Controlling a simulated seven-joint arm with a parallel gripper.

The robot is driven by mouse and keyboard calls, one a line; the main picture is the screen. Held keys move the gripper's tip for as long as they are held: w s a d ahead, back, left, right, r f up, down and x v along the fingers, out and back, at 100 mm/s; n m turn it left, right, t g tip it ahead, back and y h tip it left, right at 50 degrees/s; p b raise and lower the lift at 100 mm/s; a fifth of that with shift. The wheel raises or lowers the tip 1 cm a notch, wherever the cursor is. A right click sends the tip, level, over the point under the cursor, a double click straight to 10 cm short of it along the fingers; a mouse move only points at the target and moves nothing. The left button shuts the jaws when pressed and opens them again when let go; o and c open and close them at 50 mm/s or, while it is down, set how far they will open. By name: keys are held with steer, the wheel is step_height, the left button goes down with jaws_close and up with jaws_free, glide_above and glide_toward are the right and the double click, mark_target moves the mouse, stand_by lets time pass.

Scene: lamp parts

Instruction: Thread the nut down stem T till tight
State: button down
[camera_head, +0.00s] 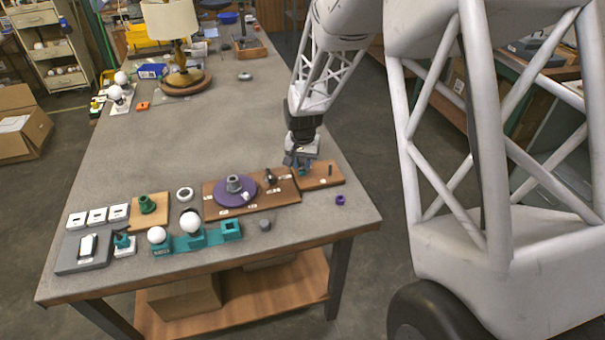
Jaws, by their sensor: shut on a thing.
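My gripper (299,165) points down over the left part of a small brown wooden board (320,183) near the table's right edge. It is shut on a small blue part (303,171) low over the board. This part is mostly hidden by the jaws, and I cannot tell for sure that it is the nut or how far down a stem it sits. Any stem under the gripper is hidden. A short dark upright peg (330,170) stands on the same board, right of the gripper. No label for stem T can be read.
A longer brown board (284,197) with a purple disc (222,195) and grey fitting lies left. A purple ring (340,200) and grey cylinder (265,225) lie nearby. A teal holder (200,240) bears white bulbs. A lamp (178,50) stands far back; mid-table is clear.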

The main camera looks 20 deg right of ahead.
steer(key=shift+s+d+f+m, duration=0.1)
steer(key=shift+f+m, duration=0.05)
steer(key=shift+m, duration=0.95)
steer(key=m, duration=0.3)
steer(key=shift+m, duration=1.9)
steer(key=m, duration=0.3)
steer(key=shift+f, duration=0.1)
steer(key=shift+s+m, duration=0.1)
steer(key=shift+m, duration=1.9)
